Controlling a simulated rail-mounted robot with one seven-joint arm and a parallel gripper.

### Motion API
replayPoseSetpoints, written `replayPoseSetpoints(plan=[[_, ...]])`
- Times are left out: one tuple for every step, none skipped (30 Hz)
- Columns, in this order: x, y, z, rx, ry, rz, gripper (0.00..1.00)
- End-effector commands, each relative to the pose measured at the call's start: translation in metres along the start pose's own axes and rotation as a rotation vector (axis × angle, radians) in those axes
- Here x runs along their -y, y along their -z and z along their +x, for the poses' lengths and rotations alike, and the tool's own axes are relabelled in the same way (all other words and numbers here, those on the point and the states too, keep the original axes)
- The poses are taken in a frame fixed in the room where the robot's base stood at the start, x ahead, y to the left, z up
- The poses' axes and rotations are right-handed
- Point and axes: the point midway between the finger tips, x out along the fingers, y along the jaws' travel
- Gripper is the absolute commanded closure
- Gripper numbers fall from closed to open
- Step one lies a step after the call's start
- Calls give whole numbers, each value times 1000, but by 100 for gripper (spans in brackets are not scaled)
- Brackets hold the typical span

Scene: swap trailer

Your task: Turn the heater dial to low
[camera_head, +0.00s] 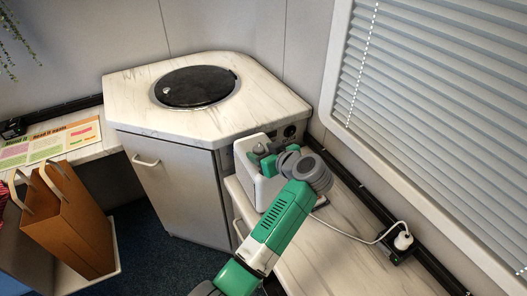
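A small white boxy appliance (247,172), which looks like the heater, stands on the pale counter in the corner, beside the cabinet. A small grey round part (258,149) shows on its top; I cannot tell whether it is the dial. My green and grey arm reaches up from the bottom and covers the appliance's right side. My gripper (264,160) is over or against the appliance's top. Its fingers are small and partly hidden by the arm, so neither their opening nor any contact can be made out.
A corner cabinet (175,187) with a marble-look top and a round black lid (196,87) stands behind. A white cord runs right to a plug (402,240) by the wall. A window blind (440,90) is at right, a brown paper bag (75,222) at left.

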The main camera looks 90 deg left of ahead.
Motion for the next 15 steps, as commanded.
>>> replayPoseSetpoints(plan=[[0,0,0,0,0,0,54],[0,0,0,0,0,0,60],[0,0,0,0,0,0,67],[0,0,0,0,0,0,73],[0,0,0,0,0,0,79],[0,0,0,0,0,0,87],[0,0,0,0,0,0,91],[0,0,0,0,0,0,91],[0,0,0,0,0,0,91],[0,0,0,0,-1,1,91],[0,0,0,0,-3,1,91],[0,0,0,0,-7,3,91],[0,0,0,1,-12,5,91],[1,0,0,1,-18,7,91],[1,0,-1,1,-28,10,91]])
